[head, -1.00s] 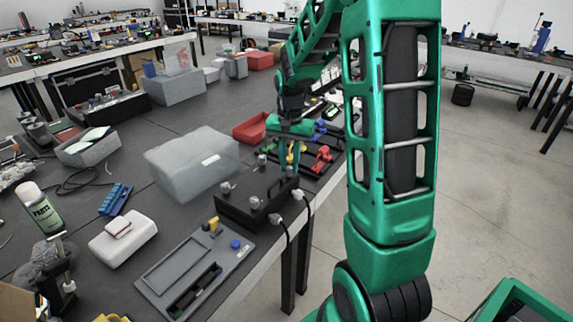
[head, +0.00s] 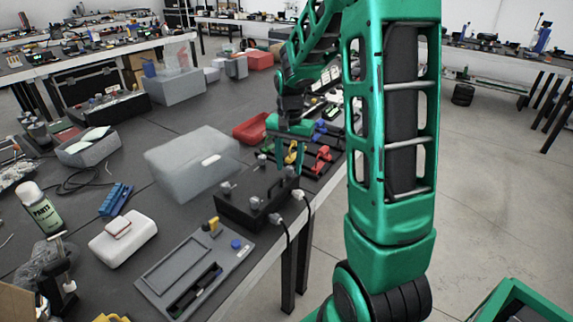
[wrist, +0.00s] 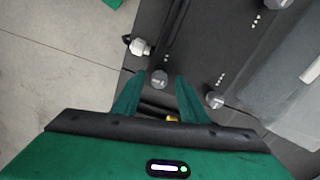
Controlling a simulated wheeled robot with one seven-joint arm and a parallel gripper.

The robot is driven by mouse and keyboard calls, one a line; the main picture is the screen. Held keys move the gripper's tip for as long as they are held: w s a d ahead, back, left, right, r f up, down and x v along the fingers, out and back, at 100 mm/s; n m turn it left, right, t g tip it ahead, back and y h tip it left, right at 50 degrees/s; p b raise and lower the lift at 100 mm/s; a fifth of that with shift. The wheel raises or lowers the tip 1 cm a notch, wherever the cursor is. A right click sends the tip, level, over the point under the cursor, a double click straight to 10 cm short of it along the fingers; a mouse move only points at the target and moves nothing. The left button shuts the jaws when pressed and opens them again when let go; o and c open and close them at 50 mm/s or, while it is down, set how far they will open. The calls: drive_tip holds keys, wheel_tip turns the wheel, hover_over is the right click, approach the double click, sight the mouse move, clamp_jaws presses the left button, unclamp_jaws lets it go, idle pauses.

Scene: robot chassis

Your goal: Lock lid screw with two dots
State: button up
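The black chassis box (head: 240,212) sits near the bench's front edge in the head view, with grey lid screws at its corners. My gripper (head: 288,168) points down at its far right corner. In the wrist view my gripper (wrist: 160,82) is open, with a grey screw head (wrist: 160,77) between its fingertips and gaps on both sides.
A translucent grey case (head: 190,165) stands left of the chassis. Cable plugs (head: 297,194) stick out at its front side, and one plug (wrist: 139,46) is close to my left finger. A grey tool tray (head: 165,268) lies nearer. A red bin (head: 250,128) is behind.

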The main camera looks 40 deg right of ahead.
sight(289, 167)
wheel_tip(289, 167, up, 11)
drive_tip(key=shift+f, duration=0.15)
idle(0.4)
idle(0.5)
drive_tip(key=s+a+f+n, duration=0.1)
drive_tip(key=s+n, duration=0.1)
drive_tip(key=s, duration=1.1)
drive_tip(key=s+a+f+n, duration=0.2)
drive_tip(key=s+n, duration=0.1)
drive_tip(key=s, duration=1.1)
drive_tip(key=shift+s+a+f, duration=0.15)
drive_tip(key=shift+s+a, duration=0.05)
drive_tip(key=shift+s, duration=0.1)
